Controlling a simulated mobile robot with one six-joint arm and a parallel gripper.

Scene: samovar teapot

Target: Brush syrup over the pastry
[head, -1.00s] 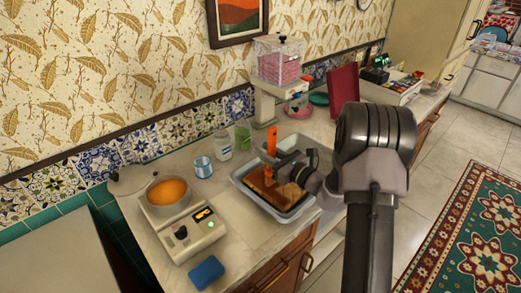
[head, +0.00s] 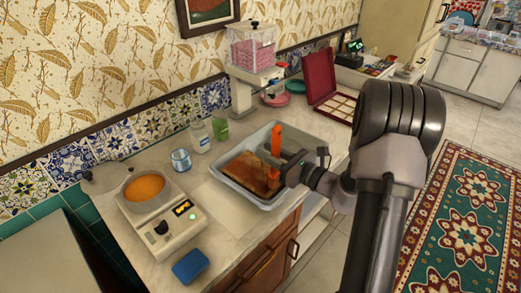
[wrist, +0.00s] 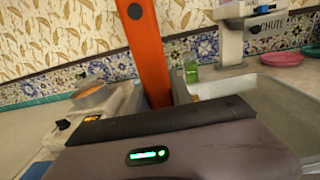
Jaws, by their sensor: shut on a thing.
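The pastry (head: 245,172) lies golden brown in a pale grey tray (head: 226,184) on the counter. My gripper (head: 281,158) is shut on the orange handle of a brush (head: 276,139) and holds it upright over the right part of the pastry. The orange handle also fills the upper middle of the wrist view (wrist: 150,50). The brush's lower end is hidden, so I cannot tell whether it touches the pastry. A pot of orange syrup (head: 144,188) sits on a cooker (head: 165,222) at the left; it also shows in the wrist view (wrist: 92,89).
A glass (head: 181,160), a white bottle (head: 199,137) and a green container (head: 220,128) stand behind the tray. A blue sponge (head: 190,266) lies near the front edge. A dispenser (head: 252,60) and an open red box (head: 322,82) stand farther back.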

